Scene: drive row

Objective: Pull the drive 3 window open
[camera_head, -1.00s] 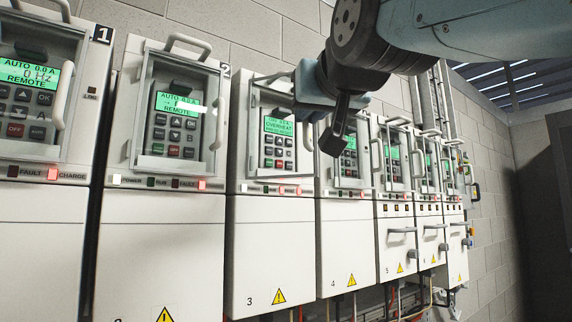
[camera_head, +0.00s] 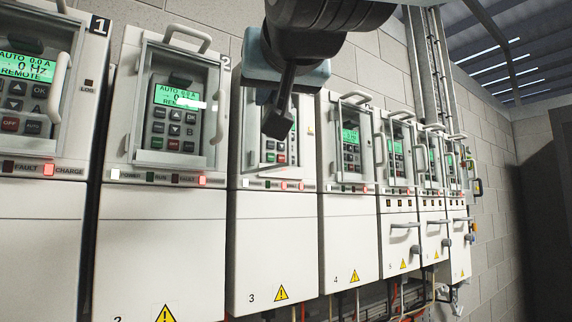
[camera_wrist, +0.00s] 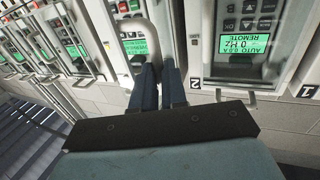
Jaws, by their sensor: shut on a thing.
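Drive 3 (camera_head: 272,240) is the white cabinet left of the picture's middle in the head view. My gripper (camera_head: 278,122) is in front of its upper half and covers part of the keypad and display. In the wrist view my gripper (camera_wrist: 160,72) points away, its two dark fingers shut around a pale grey bar handle (camera_wrist: 166,36), the drive 3 window handle. The window's frame (camera_head: 243,140) shows at the left of the keypad in the head view; the pane seems swung outward, but how far is hard to tell. My gripper hides the rest.
Drive 2 (camera_head: 165,245) stands close on the left with its window shut and handle protruding. Drive 4 (camera_head: 347,235) stands close on the right, then several narrower drives. Open floor space lies before the row at right.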

